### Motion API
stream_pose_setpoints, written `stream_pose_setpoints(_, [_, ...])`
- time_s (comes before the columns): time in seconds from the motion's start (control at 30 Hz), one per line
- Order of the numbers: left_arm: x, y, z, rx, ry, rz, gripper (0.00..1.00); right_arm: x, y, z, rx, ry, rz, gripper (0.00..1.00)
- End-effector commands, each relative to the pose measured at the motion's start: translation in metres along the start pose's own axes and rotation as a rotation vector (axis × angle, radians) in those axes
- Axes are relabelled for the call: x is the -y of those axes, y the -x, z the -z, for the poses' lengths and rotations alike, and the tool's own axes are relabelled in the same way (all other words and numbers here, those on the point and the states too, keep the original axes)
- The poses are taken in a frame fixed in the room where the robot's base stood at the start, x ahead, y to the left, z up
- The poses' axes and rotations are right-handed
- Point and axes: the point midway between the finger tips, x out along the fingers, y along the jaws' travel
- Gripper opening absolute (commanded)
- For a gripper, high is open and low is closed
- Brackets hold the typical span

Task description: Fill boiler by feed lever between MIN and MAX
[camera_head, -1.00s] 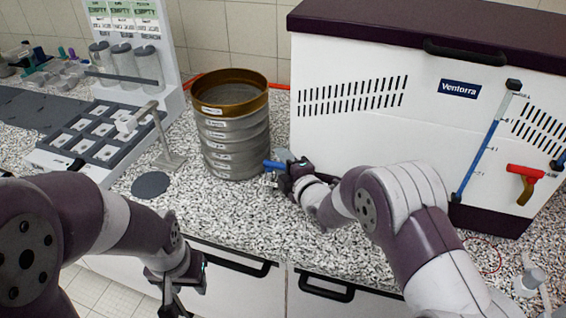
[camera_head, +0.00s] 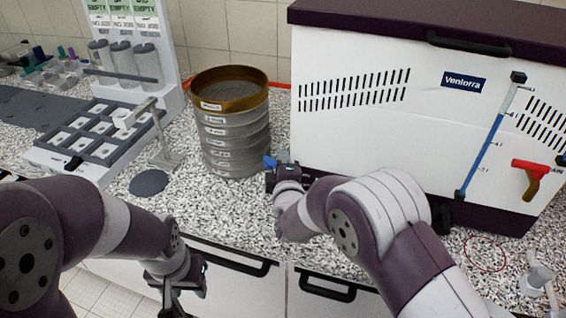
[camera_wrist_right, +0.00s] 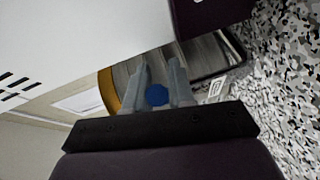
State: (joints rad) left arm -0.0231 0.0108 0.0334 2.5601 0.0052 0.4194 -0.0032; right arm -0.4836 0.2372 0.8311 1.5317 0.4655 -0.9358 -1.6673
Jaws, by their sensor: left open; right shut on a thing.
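The white boiler (camera_head: 375,130) with a dark purple lid stands at the right. On its front a slanted sight tube (camera_head: 490,141) shows blue in its lower and middle part and pale above. Its marks are too small to read. The blue-ended feed lever (camera_head: 269,161) is at the boiler's lower left side, mostly hidden by my right gripper (camera_head: 273,173). That gripper is shut on the lever; the right wrist view shows the blue end (camera_wrist_right: 157,94) between the fingers. My left gripper (camera_head: 175,298) is open and empty, low in front of the counter.
A sieve stack (camera_head: 234,125) with a brass top stands just left of the right gripper. A red handle (camera_head: 529,166) is on the boiler's right front. Speckled counter is clear in front of the sieves.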

Motion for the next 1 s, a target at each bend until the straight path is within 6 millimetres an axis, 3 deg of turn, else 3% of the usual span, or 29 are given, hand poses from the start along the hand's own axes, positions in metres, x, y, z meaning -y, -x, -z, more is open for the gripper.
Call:
stream_pose_setpoints(0.33, [0.0, 0.021, 0.003, 0.0, 0.0, 0.0, 0.43, 0.0, 0.005, 0.003, 0.157, -0.021, -0.019, 0.0])
stream_pose_setpoints(0.9, [0.0, 0.024, 0.003, 0.0, 0.0, 0.0, 0.43, 0.002, 0.006, 0.002, 0.196, -0.028, -0.025, 0.0])
stream_pose_setpoints(0.93, [0.0, 0.024, 0.003, 0.0, 0.0, 0.0, 0.43, 0.002, 0.006, 0.002, 0.196, -0.028, -0.025, 0.3])
stream_pose_setpoints(1.0, [0.0, 0.024, 0.003, 0.0, 0.0, 0.0, 0.43, 0.002, 0.006, 0.002, 0.195, -0.028, -0.025, 0.44])
